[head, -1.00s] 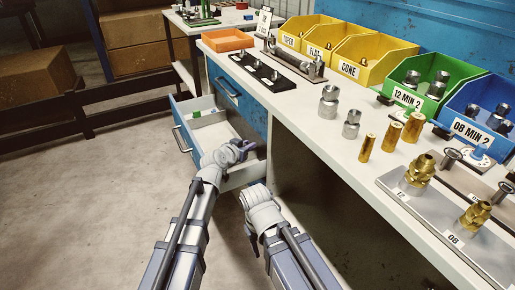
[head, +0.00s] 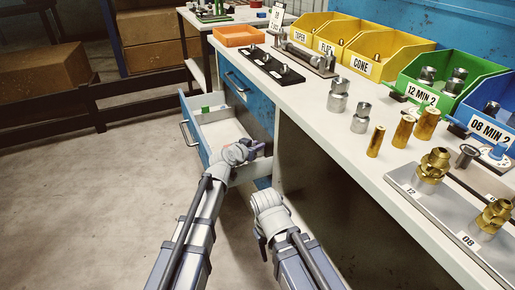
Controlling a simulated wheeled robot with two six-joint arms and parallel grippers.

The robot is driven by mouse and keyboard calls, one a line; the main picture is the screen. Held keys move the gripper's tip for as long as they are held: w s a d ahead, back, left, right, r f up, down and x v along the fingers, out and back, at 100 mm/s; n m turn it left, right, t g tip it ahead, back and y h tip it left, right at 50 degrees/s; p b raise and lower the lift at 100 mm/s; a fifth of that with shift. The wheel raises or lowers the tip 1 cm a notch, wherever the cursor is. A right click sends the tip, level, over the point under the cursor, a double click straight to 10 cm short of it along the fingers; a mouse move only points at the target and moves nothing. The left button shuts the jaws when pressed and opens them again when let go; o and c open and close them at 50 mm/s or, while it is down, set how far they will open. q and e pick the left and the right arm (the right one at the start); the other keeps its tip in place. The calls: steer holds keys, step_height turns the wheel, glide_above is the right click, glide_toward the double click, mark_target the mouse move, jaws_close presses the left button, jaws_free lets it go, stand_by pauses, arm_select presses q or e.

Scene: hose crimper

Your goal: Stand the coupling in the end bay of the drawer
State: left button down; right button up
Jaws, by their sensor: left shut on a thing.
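The drawer (head: 196,145) stands open under the bench, with pale inner walls and a blue front. My left gripper (head: 259,148) is over the near right part of the drawer, by its side wall. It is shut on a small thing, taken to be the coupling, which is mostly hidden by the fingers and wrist. The end bay cannot be made out clearly behind my arm. A small green thing (head: 205,110) is at the far end of the drawer. My right arm shows at the bottom centre, but its gripper does not show.
On the bench (head: 310,110) stand two silver fittings (head: 338,96), several brass sleeves (head: 403,130) and a grey plate (head: 445,213) with brass fittings. Yellow, green and blue bins line the back. An orange tray (head: 238,36) is at the far end. Floor left of the drawer is clear.

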arm_select(q)
steer(key=shift+f+b, duration=0.55)
steer(key=shift+b, duration=0.05)
steer(key=shift+f, duration=0.1)
steer(key=c, duration=0.8)
jaws_free()
steer(key=shift+o, duration=0.2)
